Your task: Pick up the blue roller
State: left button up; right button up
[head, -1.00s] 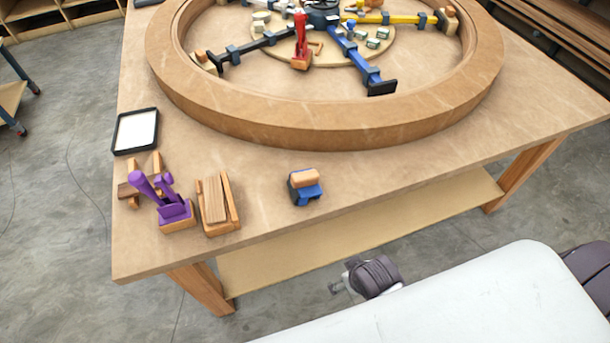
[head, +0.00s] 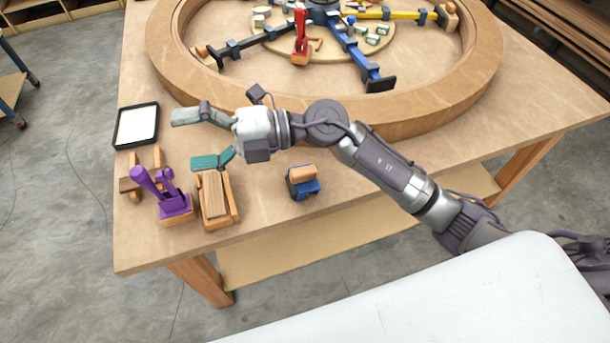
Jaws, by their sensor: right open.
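The blue roller (head: 304,183), a small blue body with a wooden block on top, sits on the wooden table (head: 340,205) near its front edge. My right gripper (head: 185,140) is open and empty. Its fingers point left, one grey and one teal, over the table's left part. It is to the left of the blue roller and farther back, and apart from it. My right forearm passes behind and to the right of the roller without hiding it. My left gripper is not in view.
A purple clamp-like tool (head: 165,195), a wooden block holder (head: 214,200) and a black-framed white tray (head: 136,126) are at the left. A large wooden ring (head: 440,105) holds several coloured tools. Bare table surrounds the roller.

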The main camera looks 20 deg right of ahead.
notch_tip(320, 180, down, 5)
jog(key=d+n+g+h, duration=0.2)
jog(key=h, duration=0.2)
jog(key=m+h, duration=0.1)
jog(key=h, duration=1.2)
send_near(304, 170)
jog(key=f, duration=0.1)
jog(key=f+p, duration=0.1)
jog(key=f, duration=0.2)
jog(key=shift+s+a+f+p, duration=0.2)
jog(key=shift+s+a+p, duration=0.15)
jog(key=f, duration=0.1)
jog(key=f+p, duration=0.1)
jog(key=f, duration=0.1)
jog(key=f+p, duration=0.1)
jog(key=f, duration=0.1)
jog(key=shift+w+a+f, duration=0.1)
jog(key=shift+a+f, duration=0.1)
jog(key=shift+a, duration=0.1)
jog(key=shift+f, duration=0.35)
jog(key=shift+c, duration=0.3)
jog(key=shift+w, duration=0.1)
jog(key=c, duration=1.3)
